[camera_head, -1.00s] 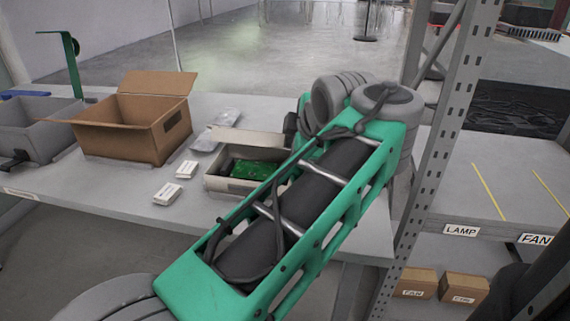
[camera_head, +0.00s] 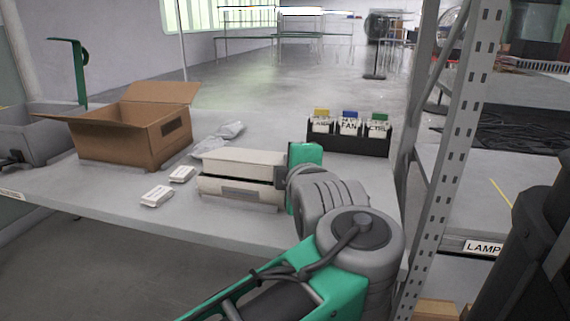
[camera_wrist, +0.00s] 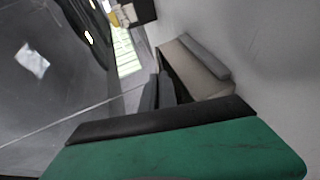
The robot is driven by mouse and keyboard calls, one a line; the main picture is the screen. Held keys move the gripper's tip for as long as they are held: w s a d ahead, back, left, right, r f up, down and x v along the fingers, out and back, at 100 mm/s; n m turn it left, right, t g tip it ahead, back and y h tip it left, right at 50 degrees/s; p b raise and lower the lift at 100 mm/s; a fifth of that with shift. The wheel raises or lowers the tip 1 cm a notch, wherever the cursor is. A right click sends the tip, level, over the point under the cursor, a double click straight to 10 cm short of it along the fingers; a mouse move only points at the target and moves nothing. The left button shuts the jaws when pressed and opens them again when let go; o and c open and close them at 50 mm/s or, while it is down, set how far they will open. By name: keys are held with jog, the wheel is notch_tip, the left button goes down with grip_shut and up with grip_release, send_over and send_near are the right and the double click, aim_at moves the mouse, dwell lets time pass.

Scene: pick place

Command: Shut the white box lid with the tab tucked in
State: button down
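The white box (camera_head: 240,194) stands on the table, left of my arm. Its lid (camera_head: 243,162) lies tilted over the top, with a dark gap along the front between lid and box wall. The contents are hidden, and I cannot make out the tab. My gripper is at the right end of the box; its green body shows in the head view, but its fingers are hidden there. In the wrist view, dark finger shapes (camera_wrist: 160,92) sit close together beside the pale box (camera_wrist: 198,70); whether they touch it or each other is unclear.
An open cardboard box (camera_head: 128,140) stands at the left, by a grey bin (camera_head: 35,128). Two small white boxes (camera_head: 157,196) and clear bags (camera_head: 222,137) lie near the white box. A black card holder (camera_head: 350,139) is behind; a metal shelf post (camera_head: 455,120) rises at right.

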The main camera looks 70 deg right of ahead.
jog(key=c, duration=1.6)
grip_release()
jog(key=shift+c, duration=0.2)
